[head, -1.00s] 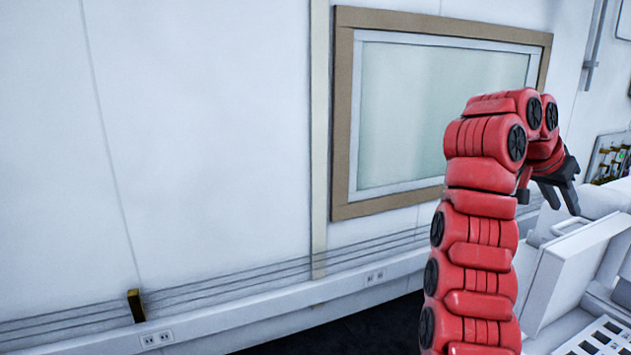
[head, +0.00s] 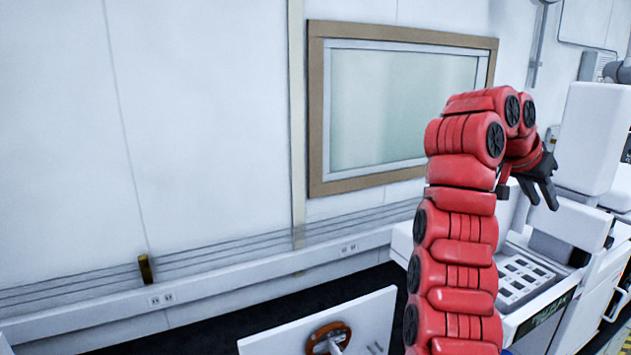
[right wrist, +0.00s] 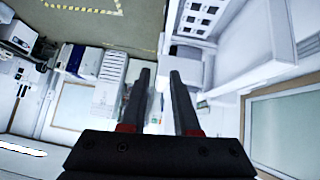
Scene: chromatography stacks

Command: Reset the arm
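My red right arm rises through the right half of the head view. Its dark right gripper (head: 543,190) hangs at the far end, in the air in front of a white machine (head: 596,140). In the right wrist view the two dark fingers of this gripper (right wrist: 161,74) stand apart with nothing between them. My left arm and left gripper do not show in either view.
A white instrument with a slotted deck (head: 525,275) stands at the right, beyond my arm. A white panel (head: 275,345) with a brown-red round part is at the bottom. A framed window (head: 395,110) is on the wall. Dark floor (head: 220,325) shows low down.

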